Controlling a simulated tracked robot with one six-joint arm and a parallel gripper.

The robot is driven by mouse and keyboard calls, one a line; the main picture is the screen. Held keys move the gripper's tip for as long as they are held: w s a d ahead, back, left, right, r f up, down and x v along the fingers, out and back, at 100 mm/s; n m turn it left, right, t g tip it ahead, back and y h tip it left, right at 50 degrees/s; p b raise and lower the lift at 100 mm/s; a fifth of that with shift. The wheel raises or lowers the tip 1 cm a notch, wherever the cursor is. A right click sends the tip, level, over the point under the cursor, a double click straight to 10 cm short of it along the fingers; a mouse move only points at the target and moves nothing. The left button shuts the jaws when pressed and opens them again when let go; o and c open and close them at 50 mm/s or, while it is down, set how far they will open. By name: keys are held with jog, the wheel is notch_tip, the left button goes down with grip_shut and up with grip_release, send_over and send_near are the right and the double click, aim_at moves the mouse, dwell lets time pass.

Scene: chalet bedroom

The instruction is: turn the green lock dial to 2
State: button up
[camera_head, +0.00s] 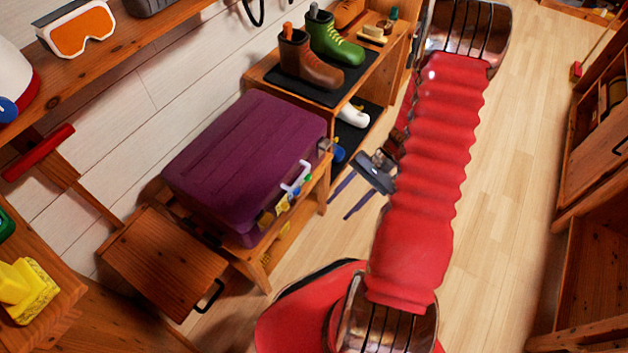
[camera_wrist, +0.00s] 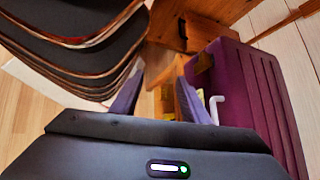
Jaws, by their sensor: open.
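The purple suitcase (camera_head: 245,165) lies on a wooden bench, its front side facing my gripper. A white handle (camera_head: 296,177) and a row of small coloured lock parts are on that side. The green dial (camera_head: 307,178) shows as a tiny spot near the handle; its number is too small to read. My gripper (camera_head: 340,205) is open and empty, its two purple fingers apart, in the air to the right of the suitcase. In the wrist view the suitcase (camera_wrist: 232,85) and handle (camera_wrist: 215,108) are right of the fingers; the green dial cannot be made out there.
A shelf (camera_head: 262,73) with a brown boot (camera_head: 308,62) and a green boot (camera_head: 333,40) stands just behind the suitcase. A wooden stool (camera_head: 163,257) is at the left front. Open floor (camera_head: 515,140) lies right of my red arm, before wooden cabinets.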

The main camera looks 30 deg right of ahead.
notch_tip(320, 180, down, 11)
jog(key=w+m+t+y, duration=0.1)
jog(key=m+t+y, duration=0.2)
jog(key=m+t, duration=0.15)
jog(key=m+t+h, duration=0.3)
jog(key=m+t, duration=0.1)
jog(key=t, duration=0.7)
send_near(308, 177)
jog(key=s+d+f, duration=0.1)
jog(key=s+d, duration=0.3)
jog(key=shift+s+f, duration=0.25)
jog(key=shift+f, duration=0.15)
jog(key=shift+w+a+n, duration=0.1)
jog(key=shift+n, duration=0.15)
jog(key=x, duration=1.3)
jog(key=shift+w+a+r, duration=0.2)
jog(key=shift+a+r, duration=0.05)
jog(key=shift+c, duration=0.4)
